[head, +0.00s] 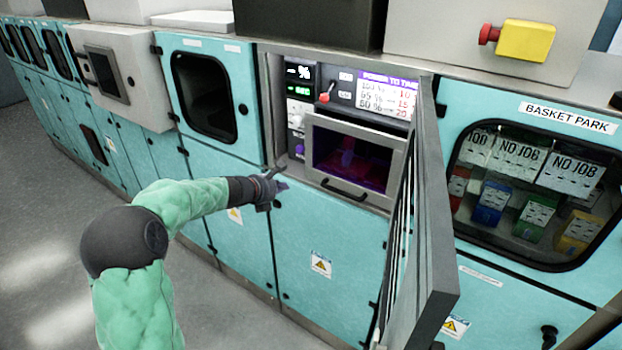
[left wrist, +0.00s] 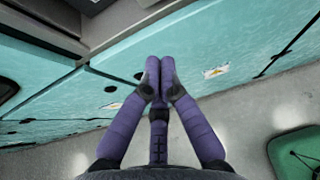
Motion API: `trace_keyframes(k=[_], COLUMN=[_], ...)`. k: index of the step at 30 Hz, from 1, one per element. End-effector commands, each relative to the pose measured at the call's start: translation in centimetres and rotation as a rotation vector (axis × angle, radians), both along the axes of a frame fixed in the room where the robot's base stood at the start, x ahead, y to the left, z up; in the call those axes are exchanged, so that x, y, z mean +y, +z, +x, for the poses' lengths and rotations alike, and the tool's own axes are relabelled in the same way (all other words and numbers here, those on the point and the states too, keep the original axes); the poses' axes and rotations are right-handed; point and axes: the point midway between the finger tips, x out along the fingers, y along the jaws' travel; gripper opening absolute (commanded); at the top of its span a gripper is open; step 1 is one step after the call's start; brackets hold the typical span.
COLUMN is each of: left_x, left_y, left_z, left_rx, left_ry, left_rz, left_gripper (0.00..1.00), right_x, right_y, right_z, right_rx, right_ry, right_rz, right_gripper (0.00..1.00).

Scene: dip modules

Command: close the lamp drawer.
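The lamp drawer (head: 352,160) is a grey-framed front with a dark window, a purple glow inside and a dark bar handle (head: 344,190) along its bottom. It sits in the recessed bay of the teal cabinet in the head view and seems to stand out a little; how far is hard to tell. My left gripper (head: 277,178) is just left of and below it, apart from the handle, in front of the teal panel. In the left wrist view its purple fingers (left wrist: 160,72) meet at the tips with nothing between them. My right gripper is out of view.
An open door (head: 425,230) juts out just right of the drawer. A control panel with a red-knobbed lever (head: 325,96) is above it. Right of the door is a window with colored baskets (head: 490,203). Grey floor (head: 50,230) is clear at the left.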

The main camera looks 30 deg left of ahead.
Motion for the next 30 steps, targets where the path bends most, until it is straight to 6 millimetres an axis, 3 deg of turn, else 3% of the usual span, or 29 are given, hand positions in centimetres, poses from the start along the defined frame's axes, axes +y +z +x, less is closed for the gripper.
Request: trace_keyframes(k=[15,21,30], left_x=[-0.8,-0.9,-1.0], left_y=[-4.6,-4.2,-4.3], left_z=[7.8,10.0,11.4], left_rx=[-0.001,-0.002,-0.001], left_ry=[-0.004,-0.003,-0.002], left_rz=[-0.001,0.001,0.0], left_gripper=[0.0,0.0,0.0], right_x=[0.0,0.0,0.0], right_y=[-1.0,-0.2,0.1], right_z=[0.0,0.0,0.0], right_rx=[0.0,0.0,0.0], right_ry=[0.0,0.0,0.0], right_rz=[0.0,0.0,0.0], right_gripper=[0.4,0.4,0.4])
